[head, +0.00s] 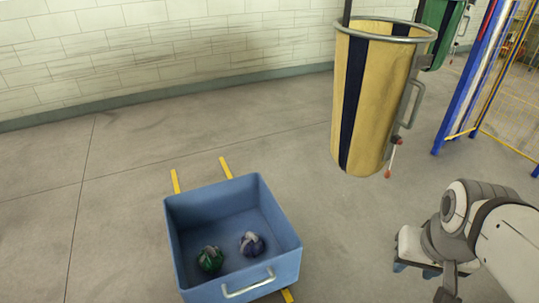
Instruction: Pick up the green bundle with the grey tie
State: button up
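The green bundle (210,259) with a grey tie lies on the floor of a blue bin (285,232), near its front left. A dark blue bundle (252,245), also with a grey tie, lies to its right in the same bin, a small gap apart. My gripper (415,267) is at the lower right, outside the bin and well away from both bundles. Its fingers are small and partly hidden by my arm, so I cannot tell their opening. I see nothing held in it.
A yellow sling bag (405,85) with dark stripes hangs from a metal ring behind the bin, to the right. A green bag (436,28) hangs farther back. A blue post (467,85) with yellow mesh stands at right. Open concrete floor lies left of the bin.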

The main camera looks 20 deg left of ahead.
aim_at(211, 258)
jog(key=u, duration=1.5)
jog(key=k, duration=0.6)
jog(key=z, duration=0.35)
jog(key=i, duration=0.5)
jog(key=z, duration=0.5)
jog(key=i, duration=1.2)
jog(key=u, duration=0.6)
